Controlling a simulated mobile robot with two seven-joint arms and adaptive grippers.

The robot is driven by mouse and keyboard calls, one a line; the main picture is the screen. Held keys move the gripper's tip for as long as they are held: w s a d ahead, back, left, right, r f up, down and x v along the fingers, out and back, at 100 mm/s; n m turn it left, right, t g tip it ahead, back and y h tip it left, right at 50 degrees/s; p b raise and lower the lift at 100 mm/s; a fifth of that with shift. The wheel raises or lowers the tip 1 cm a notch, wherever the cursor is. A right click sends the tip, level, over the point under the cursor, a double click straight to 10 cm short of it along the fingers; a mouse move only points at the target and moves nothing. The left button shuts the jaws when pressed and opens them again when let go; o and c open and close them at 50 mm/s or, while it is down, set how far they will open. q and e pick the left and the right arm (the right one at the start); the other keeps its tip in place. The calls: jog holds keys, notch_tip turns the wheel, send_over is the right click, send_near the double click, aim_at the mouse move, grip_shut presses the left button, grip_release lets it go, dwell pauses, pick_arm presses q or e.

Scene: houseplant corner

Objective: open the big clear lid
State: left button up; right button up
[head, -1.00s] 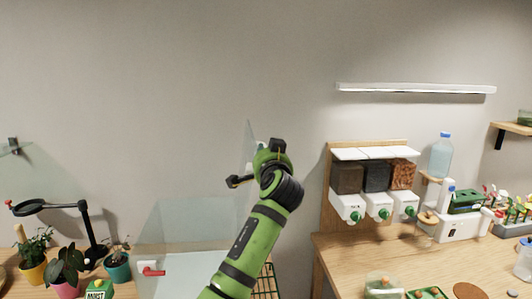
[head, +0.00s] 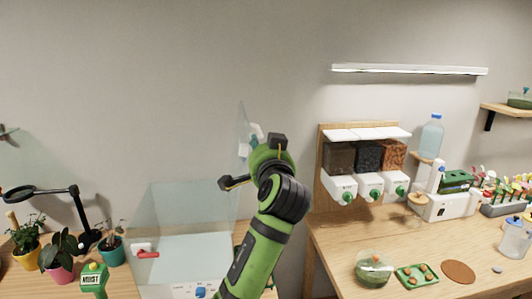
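A clear box (head: 165,215) stands on the bench at the lower middle, with a red handle (head: 147,254) on a white mount at its front left. A large clear panel (head: 241,125), apparently its lid, stands nearly upright and almost edge-on above the box's right side. A small white part (head: 256,132) shows beside the panel, partly behind my arm. My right gripper is out of view.
Potted plants (head: 60,256), a magnifier on a stand (head: 75,205) and a green moisture sign (head: 94,278) stand at left. A dispenser rack (head: 365,165), water bottle (head: 431,137), glass bowl (head: 374,268) and green tray (head: 417,276) are at right. The wall above is mostly clear.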

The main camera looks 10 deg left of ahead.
pick_arm(q)
jog(key=shift+v, duration=1.75)
